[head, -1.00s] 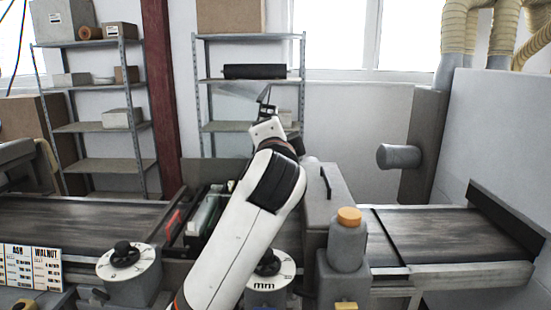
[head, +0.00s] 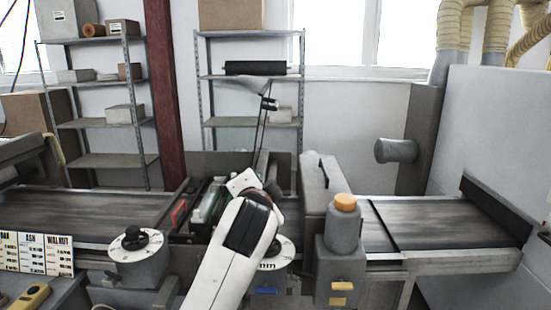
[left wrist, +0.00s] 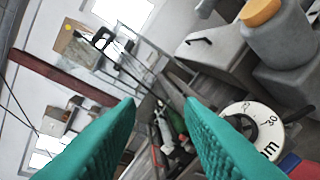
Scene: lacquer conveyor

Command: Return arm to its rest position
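My left arm reaches in from the bottom middle of the head view. Its white wrist (head: 243,182) is over the machine opening in the conveyor line. Its fingers are hidden from the head camera. In the left wrist view the left gripper (left wrist: 162,103) shows two teal ribbed fingers well apart, with nothing between them. My right gripper is in neither view.
A thin dark stand (head: 262,130) rises behind the wrist. The right conveyor belt (head: 445,225) is bare.

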